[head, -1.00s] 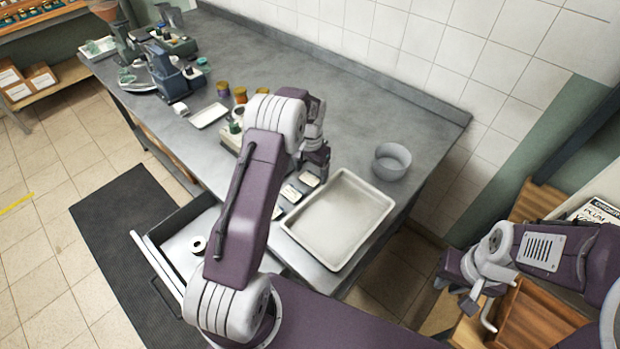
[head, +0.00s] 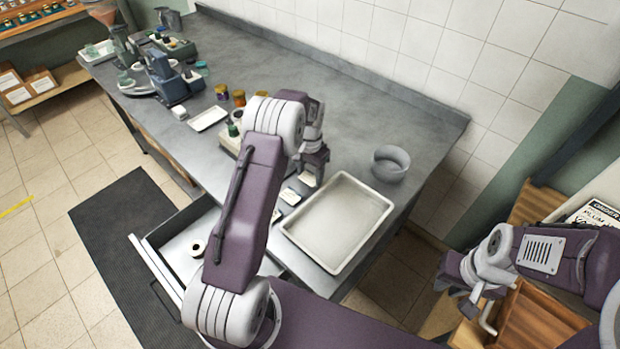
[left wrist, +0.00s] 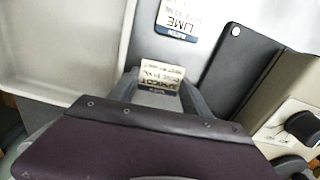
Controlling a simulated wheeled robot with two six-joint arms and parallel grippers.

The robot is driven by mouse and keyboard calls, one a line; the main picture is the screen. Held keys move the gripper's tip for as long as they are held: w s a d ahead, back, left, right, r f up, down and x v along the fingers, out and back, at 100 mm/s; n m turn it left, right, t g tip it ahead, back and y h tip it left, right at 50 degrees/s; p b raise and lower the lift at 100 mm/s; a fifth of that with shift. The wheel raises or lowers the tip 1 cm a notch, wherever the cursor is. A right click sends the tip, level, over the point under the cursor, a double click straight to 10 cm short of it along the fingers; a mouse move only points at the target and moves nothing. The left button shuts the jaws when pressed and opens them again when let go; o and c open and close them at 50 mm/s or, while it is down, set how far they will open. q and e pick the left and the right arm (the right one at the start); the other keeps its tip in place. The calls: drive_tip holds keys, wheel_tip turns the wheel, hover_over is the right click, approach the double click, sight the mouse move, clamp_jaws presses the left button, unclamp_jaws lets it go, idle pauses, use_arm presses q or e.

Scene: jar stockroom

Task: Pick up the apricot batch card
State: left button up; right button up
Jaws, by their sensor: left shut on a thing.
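The apricot batch card (left wrist: 160,76), a pale card with a dark label band, is between the fingers of my left gripper in the left wrist view. My left gripper (left wrist: 160,88) is shut on it; its text appears upside down. In the head view my left gripper (head: 316,172) is low over the bench beside the shallow tray. The lime card (left wrist: 180,18) lies apart from it, further up the left wrist view. Small cards (head: 290,196) show near the gripper in the head view, their text too small to read. My right gripper (head: 477,298) is at lower right; its finger gap is unclear.
A shallow pale tray (head: 375,205) lies right of my left gripper, with a grey bowl (head: 391,162) behind it. An open drawer (head: 152,270) holds a small roll (head: 197,248). Jars (head: 239,98) stand further left. The bench's back right is clear.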

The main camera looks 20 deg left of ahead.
sight(309, 180)
use_arm(q)
drive_tip(key=r, duration=0.1)
drive_tip(key=s+r, duration=0.1)
drive_tip(key=r, duration=0.1)
drive_tip(key=shift+s+b, duration=0.1)
drive_tip(key=shift+b, duration=0.2)
drive_tip(key=s+r+b, duration=0.1)
drive_tip(key=s+r, duration=0.5)
drive_tip(key=s, duration=0.4)
drive_tip(key=shift+s+d+r, duration=0.15)
drive_tip(key=shift+s+d, duration=0.1)
